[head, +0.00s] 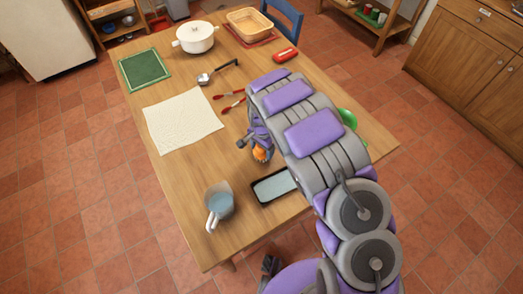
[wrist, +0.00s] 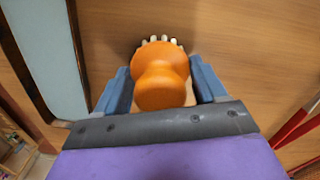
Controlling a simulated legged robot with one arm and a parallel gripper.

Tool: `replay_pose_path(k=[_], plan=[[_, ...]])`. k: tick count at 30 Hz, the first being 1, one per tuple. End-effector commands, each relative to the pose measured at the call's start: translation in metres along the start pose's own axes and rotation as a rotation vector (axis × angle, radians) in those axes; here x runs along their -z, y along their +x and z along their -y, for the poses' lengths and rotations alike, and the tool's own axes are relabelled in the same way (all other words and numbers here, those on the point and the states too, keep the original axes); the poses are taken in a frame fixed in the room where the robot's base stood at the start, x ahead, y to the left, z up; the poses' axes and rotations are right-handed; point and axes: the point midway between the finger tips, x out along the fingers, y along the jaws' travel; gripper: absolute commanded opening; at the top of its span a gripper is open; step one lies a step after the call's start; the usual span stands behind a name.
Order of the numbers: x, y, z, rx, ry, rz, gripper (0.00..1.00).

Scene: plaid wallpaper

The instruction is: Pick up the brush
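The brush (wrist: 161,78) has a rounded orange handle and a row of pale bristles at its top edge in the wrist view. A tan part shows low on both sides of the handle. In the head view the brush's orange (head: 262,154) shows at the end of my arm, over the table. My gripper (wrist: 160,66) has one blue finger on each side of the brush, both very near its sides. I cannot tell whether the fingers press on it. The gripper (head: 257,145) is partly hidden by my arm in the head view.
A dark-rimmed tray (head: 257,199) with a pale blue inside lies just beside the brush. A jug (head: 219,203) stands to its left. A white cloth (head: 181,121), red-handled tools (head: 232,104), a ladle (head: 204,78) and a white pot (head: 195,40) are farther back on the wooden table.

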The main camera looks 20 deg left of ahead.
Motion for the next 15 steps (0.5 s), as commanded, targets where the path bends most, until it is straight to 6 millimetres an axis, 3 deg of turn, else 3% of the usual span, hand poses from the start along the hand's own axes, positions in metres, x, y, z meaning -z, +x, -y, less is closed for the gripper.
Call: replay_pose_path(k=[11, 15], plan=[[-0.0011, 0.0016, 0.0017, -0.004, -0.001, 0.000, 0.34], [-0.0012, 0.0019, 0.0019, -0.004, -0.001, 0.000, 0.33]])
